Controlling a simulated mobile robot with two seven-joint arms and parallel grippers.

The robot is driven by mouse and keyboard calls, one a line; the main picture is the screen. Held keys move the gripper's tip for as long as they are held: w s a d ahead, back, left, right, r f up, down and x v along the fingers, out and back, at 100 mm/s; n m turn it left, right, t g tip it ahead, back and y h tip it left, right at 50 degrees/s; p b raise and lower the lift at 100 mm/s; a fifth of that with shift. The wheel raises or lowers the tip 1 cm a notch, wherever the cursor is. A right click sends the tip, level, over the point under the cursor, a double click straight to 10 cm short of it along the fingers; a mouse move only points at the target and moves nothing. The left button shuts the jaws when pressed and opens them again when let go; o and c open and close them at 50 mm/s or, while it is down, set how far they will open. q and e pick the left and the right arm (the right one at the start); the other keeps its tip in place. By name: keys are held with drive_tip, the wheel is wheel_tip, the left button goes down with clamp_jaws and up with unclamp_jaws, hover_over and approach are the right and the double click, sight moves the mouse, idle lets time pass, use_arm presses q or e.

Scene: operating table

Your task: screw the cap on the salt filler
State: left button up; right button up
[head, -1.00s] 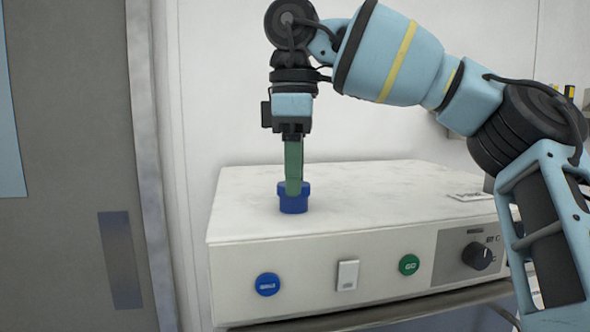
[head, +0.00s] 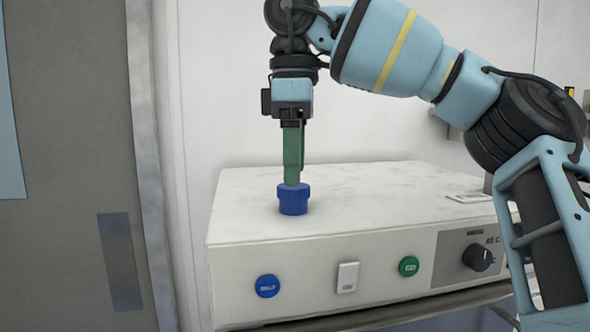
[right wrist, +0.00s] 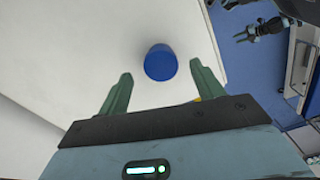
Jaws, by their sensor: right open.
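The blue cap (head: 293,199) sits upright on the white top of the machine, where the salt filler is; the opening under it is hidden. My right gripper (head: 292,184) points straight down over the cap, with its green fingertips at about the height of the cap's top. In the right wrist view the gripper (right wrist: 160,72) is open, and the round blue cap (right wrist: 160,63) shows between and beyond the spread fingertips with clear gaps on both sides. It holds nothing. My left gripper is not in view.
The white machine (head: 330,243) has a blue button (head: 267,286), a white switch (head: 347,276), a green button (head: 409,266) and a black knob (head: 477,257) on its front. Its top around the cap is clear. A grey door (head: 70,130) stands at the left.

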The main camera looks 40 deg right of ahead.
drive_tip(key=shift+r, duration=3)
